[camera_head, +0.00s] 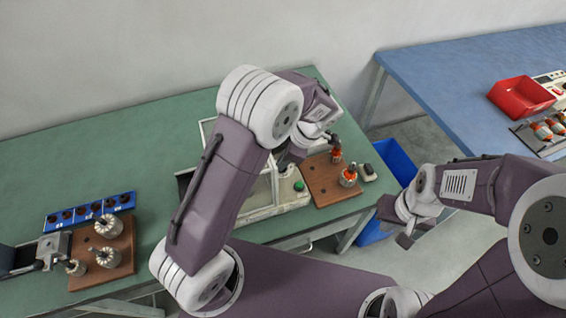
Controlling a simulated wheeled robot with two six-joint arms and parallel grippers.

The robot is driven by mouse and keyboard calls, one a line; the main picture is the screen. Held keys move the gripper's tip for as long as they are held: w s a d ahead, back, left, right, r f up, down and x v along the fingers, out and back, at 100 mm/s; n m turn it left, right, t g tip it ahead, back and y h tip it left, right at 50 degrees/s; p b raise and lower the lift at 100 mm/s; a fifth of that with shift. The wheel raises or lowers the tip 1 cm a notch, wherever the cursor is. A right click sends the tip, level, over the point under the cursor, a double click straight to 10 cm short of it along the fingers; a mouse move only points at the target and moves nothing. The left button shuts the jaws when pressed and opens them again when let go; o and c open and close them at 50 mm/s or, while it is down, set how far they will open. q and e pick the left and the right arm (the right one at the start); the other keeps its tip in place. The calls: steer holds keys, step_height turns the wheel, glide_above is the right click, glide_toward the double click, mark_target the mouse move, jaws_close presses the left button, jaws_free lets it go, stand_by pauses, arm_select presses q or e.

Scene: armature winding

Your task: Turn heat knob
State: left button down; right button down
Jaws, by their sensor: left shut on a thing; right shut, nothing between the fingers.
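A cream machine with clear panels (262,208) stands at the right end of the green table, with a green button (299,186) on its front right corner. My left arm reaches over it from the left and hides much of it. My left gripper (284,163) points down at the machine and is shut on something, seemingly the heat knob. The knob itself is hidden behind the wrist and arm. My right gripper (405,236) is shut and empty, over the floor in front of the gap between the tables.
A wooden board (320,184) with orange-wound armatures (348,176) lies right of the machine. A blue bin (394,160) stands between the tables. At left are a blue rack (90,210) and another board (122,254) with metal armatures. A red tray (521,97) is on the blue table.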

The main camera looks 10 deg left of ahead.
arm_select(q)
steer(key=m+t+b, duration=0.1)
steer(key=m+b, duration=0.1)
steer(key=m, duration=0.2)
steer(key=shift+t+b, duration=0.3)
steer(key=shift+b, duration=0.1)
steer(key=shift+m+t+h+b, duration=0.3)
steer(key=shift+m+b, duration=0.25)
steer(key=shift+m, duration=0.35)
steer(key=shift+s+r, duration=0.1)
steer(key=c, duration=1.4)
jaws_free()
steer(key=shift+s, duration=0.1)
steer(key=v, duration=0.9)
steer(key=shift+s+d+p, duration=0.1)
steer(key=shift+p, duration=0.25)
